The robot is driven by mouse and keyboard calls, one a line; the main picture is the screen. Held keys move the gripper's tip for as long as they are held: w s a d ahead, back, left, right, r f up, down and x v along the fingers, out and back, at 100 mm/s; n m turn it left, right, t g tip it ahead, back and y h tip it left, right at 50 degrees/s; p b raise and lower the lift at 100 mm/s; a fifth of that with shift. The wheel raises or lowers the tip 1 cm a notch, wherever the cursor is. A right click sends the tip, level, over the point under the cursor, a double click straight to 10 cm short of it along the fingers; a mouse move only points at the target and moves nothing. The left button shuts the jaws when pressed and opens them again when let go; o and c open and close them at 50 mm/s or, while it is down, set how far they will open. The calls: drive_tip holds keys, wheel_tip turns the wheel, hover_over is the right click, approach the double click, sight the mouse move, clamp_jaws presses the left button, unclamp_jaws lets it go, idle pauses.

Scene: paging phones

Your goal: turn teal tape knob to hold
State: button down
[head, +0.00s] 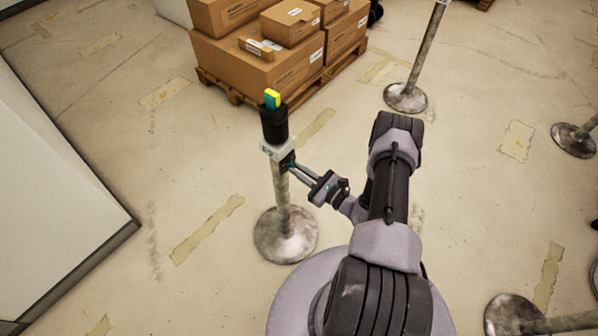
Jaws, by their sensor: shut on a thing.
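A metal post (281,197) stands upright on a round base (286,236) left of my arm. On its top is a black phone-like unit (274,124) with a teal and yellow tip (272,98). Just below it is a pale box (277,149) with small markings too small to read. My gripper (290,165) reaches in from the right, with its fingertips at a dark part on the right side of this box, and is shut on it. I take this dark part for the knob, but its teal tape and its setting cannot be made out.
Cardboard boxes (263,66) sit on a wooden pallet (238,96) behind the post. Other posts stand at the back right (423,62), far right and lower right. A white slab-like block (50,190) fills the left edge. The floor between is clear.

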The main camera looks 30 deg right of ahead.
drive_tip(key=shift+m+b, duration=1.05)
drive_tip(key=shift+m, duration=4.05)
drive_tip(key=shift+a, duration=0.1)
drive_tip(key=c, duration=1.5)
unclamp_jaws()
drive_tip(key=shift+s, duration=0.1)
drive_tip(key=p+v, duration=0.4)
drive_tip(key=v, duration=1.3)
drive_tip(key=shift+s, duration=0.2)
